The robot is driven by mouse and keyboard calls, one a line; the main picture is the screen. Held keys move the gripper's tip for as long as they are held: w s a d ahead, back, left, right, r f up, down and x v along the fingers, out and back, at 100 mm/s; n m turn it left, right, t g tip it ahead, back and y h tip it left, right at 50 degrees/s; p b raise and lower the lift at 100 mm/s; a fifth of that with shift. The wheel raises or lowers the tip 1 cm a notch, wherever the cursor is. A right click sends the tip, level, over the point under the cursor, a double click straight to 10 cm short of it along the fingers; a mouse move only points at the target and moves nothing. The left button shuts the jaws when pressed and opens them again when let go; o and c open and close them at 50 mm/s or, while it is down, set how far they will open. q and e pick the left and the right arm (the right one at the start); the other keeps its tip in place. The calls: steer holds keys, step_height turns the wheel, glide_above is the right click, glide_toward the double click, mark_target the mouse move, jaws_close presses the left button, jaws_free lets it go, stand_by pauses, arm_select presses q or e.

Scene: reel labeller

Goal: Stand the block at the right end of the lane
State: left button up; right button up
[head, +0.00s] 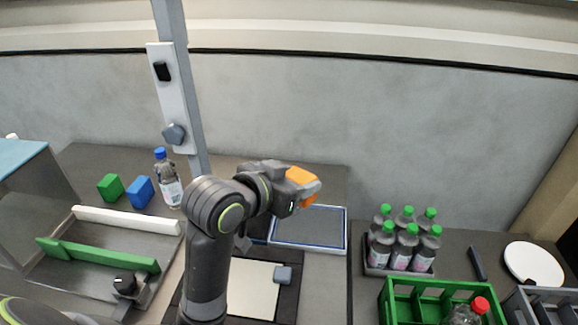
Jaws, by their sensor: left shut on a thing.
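My left gripper (297,197) is raised over the middle of the counter, its fingers partly hidden by the wrist. It is shut on an orange block (303,175), which shows at its tip, tilted and clear of the counter. A green block (110,187) and a blue block (140,192) stand side by side at the back left. The lane (80,233) seems to be the strip between a white rail (125,220) and a green rail (100,255) at the left. My right gripper is not in view.
A blue-capped bottle (168,180) stands behind the white rail. A grey post (180,70) rises behind my arm. A blue-framed tray (310,229) lies below the gripper. Several green-capped bottles (402,245) and a green crate (400,310) are at the right.

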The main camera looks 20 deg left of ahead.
arm_select(q)
steer(key=s+d+f+m+g+h, duration=0.5)
steer(key=d+f+m+g+h, duration=0.3)
steer(key=d+m+g, duration=0.4)
steer(key=s+a+f+n+t, duration=0.1)
steer(key=a+n+t, duration=0.1)
steer(key=a, duration=0.5)
steer(key=s+a+f+n+t+y, duration=0.1)
steer(key=s+a+n+t, duration=0.1)
steer(key=a+t, duration=0.3)
steer(key=shift+s+a+n, duration=0.3)
steer(key=shift+a, duration=1.2)
